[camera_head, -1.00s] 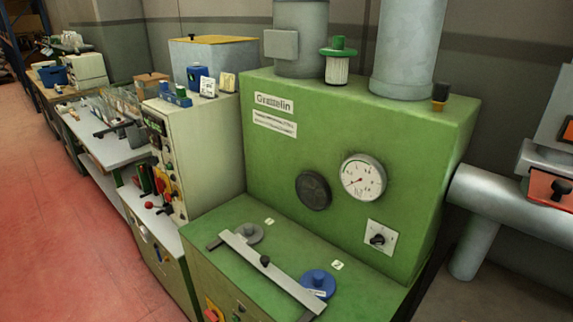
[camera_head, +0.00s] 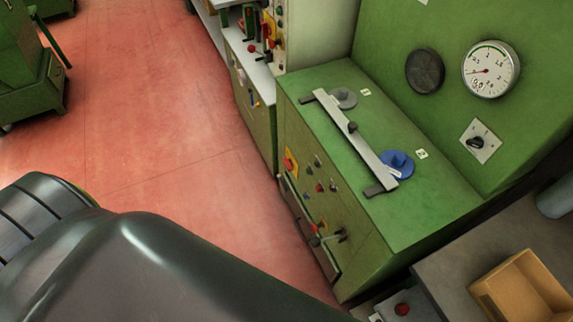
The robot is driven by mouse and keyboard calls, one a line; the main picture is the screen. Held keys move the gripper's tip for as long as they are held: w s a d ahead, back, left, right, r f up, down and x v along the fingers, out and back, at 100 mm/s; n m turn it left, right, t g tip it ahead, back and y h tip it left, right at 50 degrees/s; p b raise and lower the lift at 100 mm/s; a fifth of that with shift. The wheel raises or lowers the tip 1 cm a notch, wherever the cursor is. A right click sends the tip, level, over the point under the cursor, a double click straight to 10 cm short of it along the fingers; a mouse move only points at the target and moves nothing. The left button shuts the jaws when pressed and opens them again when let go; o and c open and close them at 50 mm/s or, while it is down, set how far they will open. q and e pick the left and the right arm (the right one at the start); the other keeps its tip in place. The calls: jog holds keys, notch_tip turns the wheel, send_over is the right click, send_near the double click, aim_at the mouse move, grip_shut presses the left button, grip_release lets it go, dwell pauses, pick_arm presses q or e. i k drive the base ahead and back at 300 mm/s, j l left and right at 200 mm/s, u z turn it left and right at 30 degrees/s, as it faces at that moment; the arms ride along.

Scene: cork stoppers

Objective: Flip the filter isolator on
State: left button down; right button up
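A green machine (camera_head: 400,215) stands at the right with controls on its front and back panels. A black rotary knob on a pale square plate (camera_head: 479,141) sits below the round gauge. On the front face are a red and yellow switch (camera_head: 289,162), several small knobs and buttons (camera_head: 318,186), and a lever-like handle (camera_head: 340,236). No label legible here tells me which one is the filter isolator. Neither gripper is in view. A large dark grey part of mine fills the bottom left and hides the floor there.
The machine's top carries a metal bar (camera_head: 345,130), a grey disc (camera_head: 343,98) and a blue disc (camera_head: 397,164). A cardboard-coloured box (camera_head: 522,290) is at the bottom right. A pale control cabinet (camera_head: 310,30) stands behind. Open red floor (camera_head: 150,100) lies left.

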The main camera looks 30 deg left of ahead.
aim_at(288, 162)
jog(key=i+j, duration=0.1)
jog(key=j, duration=0.4)
jog(key=j+u, duration=0.1)
jog(key=j, duration=0.45)
jog(key=i+j, duration=0.15)
jog(key=j, duration=0.35)
jog(key=i+j, duration=0.1)
jog(key=j, duration=0.4)
jog(key=i+j+u, duration=0.1)
jog(key=j, duration=0.45)
jog(key=i+j, duration=0.1)
jog(key=j, duration=0.4)
